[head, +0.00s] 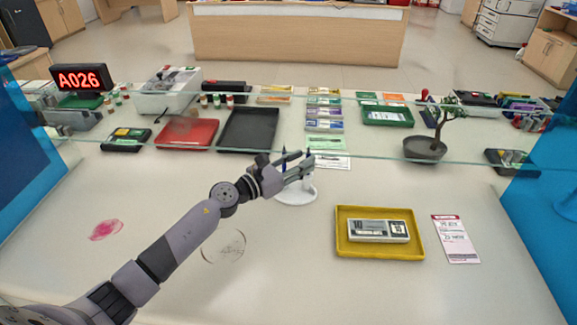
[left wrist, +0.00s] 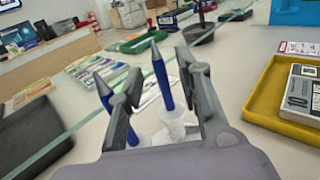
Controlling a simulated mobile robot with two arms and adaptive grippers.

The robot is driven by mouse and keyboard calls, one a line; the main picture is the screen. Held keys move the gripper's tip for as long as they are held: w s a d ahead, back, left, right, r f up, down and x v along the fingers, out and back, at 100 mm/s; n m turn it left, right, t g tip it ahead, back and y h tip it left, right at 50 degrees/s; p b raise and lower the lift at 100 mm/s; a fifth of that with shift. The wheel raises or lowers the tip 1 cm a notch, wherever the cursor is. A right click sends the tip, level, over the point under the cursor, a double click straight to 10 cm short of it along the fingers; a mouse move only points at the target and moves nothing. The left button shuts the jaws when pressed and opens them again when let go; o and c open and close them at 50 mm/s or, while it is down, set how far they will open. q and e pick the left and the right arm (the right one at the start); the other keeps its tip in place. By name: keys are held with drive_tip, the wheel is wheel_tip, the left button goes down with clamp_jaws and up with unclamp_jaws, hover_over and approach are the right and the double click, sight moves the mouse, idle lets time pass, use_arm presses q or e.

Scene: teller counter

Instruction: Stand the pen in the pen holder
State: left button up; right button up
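Two blue pens with grey tips show at the white pen holder (head: 297,196). In the left wrist view one pen (left wrist: 161,76) stands nearly upright in a white socket of the holder (left wrist: 172,128), between my fingers with gaps on both sides. The other pen (left wrist: 103,90) leans left, outside and partly behind the left finger; its lower end shows near the holder, but its seating is unclear. My left gripper (head: 306,166) is open above the holder. It also shows in the left wrist view (left wrist: 166,78). My right gripper is not in view.
A glass edge runs across behind the holder. Beyond it are red (head: 187,133) and black trays (head: 248,130) and a bonsai pot (head: 425,150). The front counter is mostly clear.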

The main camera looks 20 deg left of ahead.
use_arm(q)
drive_tip(key=v, duration=1.1)
drive_tip(key=shift+s+a, duration=0.15)
drive_tip(key=shift+s, duration=0.15)
